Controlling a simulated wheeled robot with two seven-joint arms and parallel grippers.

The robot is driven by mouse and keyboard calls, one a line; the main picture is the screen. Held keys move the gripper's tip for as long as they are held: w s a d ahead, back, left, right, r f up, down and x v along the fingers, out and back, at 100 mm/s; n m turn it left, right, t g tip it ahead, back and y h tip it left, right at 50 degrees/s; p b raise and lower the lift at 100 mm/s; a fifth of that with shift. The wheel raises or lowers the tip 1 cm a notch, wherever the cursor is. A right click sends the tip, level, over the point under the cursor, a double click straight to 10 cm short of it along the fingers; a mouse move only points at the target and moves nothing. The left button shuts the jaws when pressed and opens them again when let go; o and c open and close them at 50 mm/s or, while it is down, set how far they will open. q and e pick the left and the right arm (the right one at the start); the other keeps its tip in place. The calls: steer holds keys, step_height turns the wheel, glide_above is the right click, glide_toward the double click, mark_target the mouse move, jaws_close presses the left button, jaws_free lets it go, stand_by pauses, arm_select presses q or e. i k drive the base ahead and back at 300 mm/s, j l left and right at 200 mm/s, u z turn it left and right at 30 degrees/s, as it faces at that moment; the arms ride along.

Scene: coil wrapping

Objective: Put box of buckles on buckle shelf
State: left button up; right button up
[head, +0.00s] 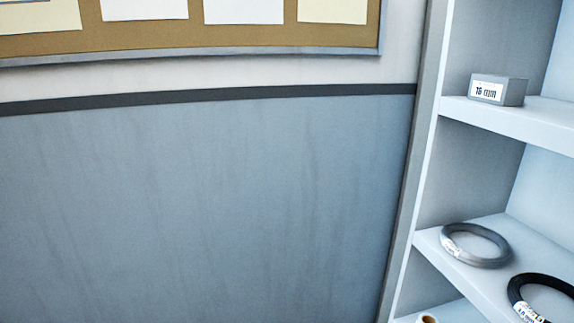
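A small grey box with a white label reading "16 mm" (497,90) sits on the upper visible shelf board (545,122) of a pale shelf unit at the right. I cannot tell whether this is the box of buckles, as its contents do not show. No shelf is visibly marked as the buckle shelf. Neither of my grippers shows in the head view.
A grey coil (476,245) and a black coil (540,298) lie on the shelf below. A roll (428,319) is partly cut off at the bottom edge. A cork board (190,38) with papers hangs on the wall at the left.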

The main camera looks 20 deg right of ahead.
mark_target(555, 117)
steer(key=i+z, duration=0.15)
steer(key=i, duration=0.4)
steer(key=i+j+z, duration=0.15)
steer(key=i, duration=0.35)
steer(key=i+j+z, duration=0.15)
steer(key=i, duration=0.35)
steer(key=z, duration=2.15)
steer(key=j, duration=0.1)
